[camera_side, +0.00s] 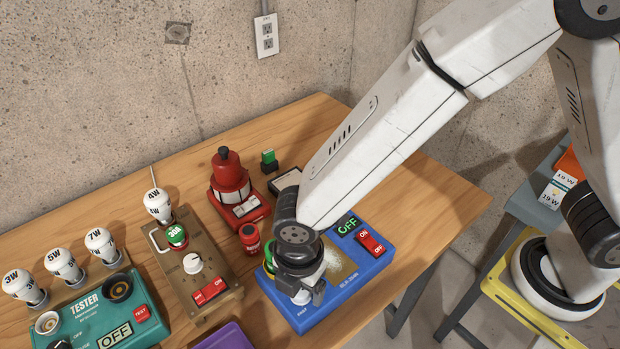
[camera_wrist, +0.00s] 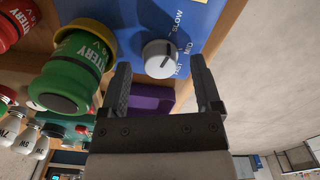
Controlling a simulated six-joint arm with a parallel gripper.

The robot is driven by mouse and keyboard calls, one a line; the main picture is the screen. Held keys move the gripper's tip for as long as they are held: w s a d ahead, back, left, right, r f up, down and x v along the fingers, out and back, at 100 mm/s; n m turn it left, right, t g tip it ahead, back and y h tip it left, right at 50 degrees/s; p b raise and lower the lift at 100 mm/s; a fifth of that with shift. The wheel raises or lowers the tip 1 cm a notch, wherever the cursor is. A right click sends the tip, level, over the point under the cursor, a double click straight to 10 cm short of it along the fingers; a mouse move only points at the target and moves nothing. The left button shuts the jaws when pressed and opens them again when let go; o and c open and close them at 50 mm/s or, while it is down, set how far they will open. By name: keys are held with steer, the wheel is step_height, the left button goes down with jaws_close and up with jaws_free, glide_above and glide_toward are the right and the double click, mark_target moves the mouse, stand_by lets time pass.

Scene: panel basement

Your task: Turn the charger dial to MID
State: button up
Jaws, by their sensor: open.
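The blue charger (camera_side: 352,277) lies on the wooden bench, partly hidden under my gripper (camera_side: 302,292) in the side view. Its small screen (camera_side: 347,226) reads OFF, beside a red ON/OFF switch (camera_side: 371,242). In the wrist view the white charger dial (camera_wrist: 159,58) has a dark pointer line, with SLOW, MID and FAST printed around its right side. The exact mark it points at is hard to tell. My gripper (camera_wrist: 160,65) is open, its two fingers on either side of the dial; contact is not clear.
A green battery (camera_wrist: 72,75) sits in the charger close to the left finger. The bench's right end is clear.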

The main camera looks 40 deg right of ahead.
steer(key=shift+f, duration=0.25)
steer(key=shift+c, duration=0.2)
jaws_close()
steer(key=shift+m, duration=0.5)
steer(key=m, duration=0.9)
steer(key=shift+m, duration=0.4)
